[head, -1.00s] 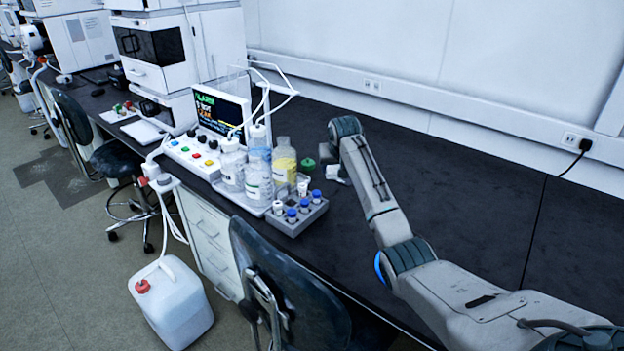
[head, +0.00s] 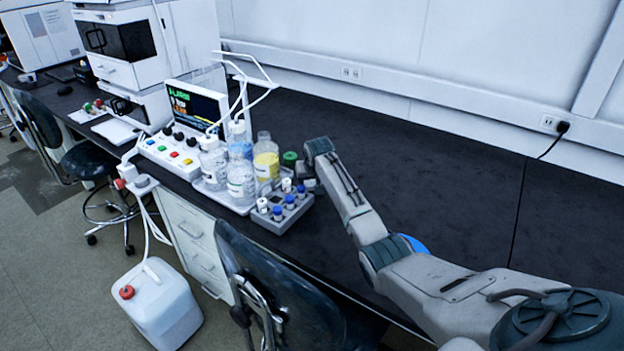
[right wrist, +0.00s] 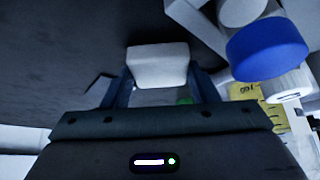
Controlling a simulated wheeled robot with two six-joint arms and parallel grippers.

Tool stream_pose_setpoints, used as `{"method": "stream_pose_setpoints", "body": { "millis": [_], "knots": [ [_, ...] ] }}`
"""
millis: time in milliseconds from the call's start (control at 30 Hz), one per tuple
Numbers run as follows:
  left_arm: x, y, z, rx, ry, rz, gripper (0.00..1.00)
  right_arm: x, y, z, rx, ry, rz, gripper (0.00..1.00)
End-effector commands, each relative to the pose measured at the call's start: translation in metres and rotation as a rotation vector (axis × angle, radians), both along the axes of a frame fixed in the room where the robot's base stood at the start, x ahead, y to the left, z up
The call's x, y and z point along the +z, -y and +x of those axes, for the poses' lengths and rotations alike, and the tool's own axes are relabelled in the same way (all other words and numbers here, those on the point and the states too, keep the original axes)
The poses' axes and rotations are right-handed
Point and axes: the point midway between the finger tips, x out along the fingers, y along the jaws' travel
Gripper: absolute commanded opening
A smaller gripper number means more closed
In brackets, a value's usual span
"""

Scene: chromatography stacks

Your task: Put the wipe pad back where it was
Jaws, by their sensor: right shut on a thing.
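The wipe pad (right wrist: 158,65) is a small white block. It sits between the two fingertips of my right gripper (right wrist: 160,84) in the right wrist view, and the gripper is shut on it. In the head view my right gripper (head: 311,184) hangs low over the dark bench (head: 420,150), just right of the grey vial rack (head: 283,222). The pad is mostly hidden there by the arm, and I cannot tell whether it touches the bench. My left gripper is not in view.
The rack holds several blue- and white-capped vials, one blue cap (right wrist: 268,48) close beside the pad. Left of it, a tray holds clear bottles (head: 240,180) and a yellow-filled bottle (head: 265,158). A green cap (head: 289,158) lies behind.

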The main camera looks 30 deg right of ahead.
Motion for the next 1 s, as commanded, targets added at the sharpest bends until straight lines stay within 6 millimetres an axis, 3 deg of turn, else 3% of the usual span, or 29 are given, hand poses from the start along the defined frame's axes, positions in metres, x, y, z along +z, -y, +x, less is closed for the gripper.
{"method": "stream_pose_setpoints", "body": {
  "millis": [300,333,400,433,767,1000],
  "knots": [
    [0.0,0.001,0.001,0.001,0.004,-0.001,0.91,-0.003,0.0,0.0,0.0,0.0,0.0,0.32],
    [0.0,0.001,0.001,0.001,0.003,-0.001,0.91,-0.002,0.0,0.0,0.0,0.001,0.0,0.59],
    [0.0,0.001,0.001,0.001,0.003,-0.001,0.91,-0.002,0.0,0.0,0.0,0.001,0.0,0.73],
    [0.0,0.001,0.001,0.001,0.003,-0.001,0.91,-0.002,0.0,0.0,0.0,0.001,0.0,0.75],
    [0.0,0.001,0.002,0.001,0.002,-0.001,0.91,0.002,0.0,0.0,0.0,0.002,-0.001,0.75],
    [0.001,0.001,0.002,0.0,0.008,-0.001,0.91,0.028,-0.005,-0.014,0.0,0.004,-0.003,0.75]
  ]
}}
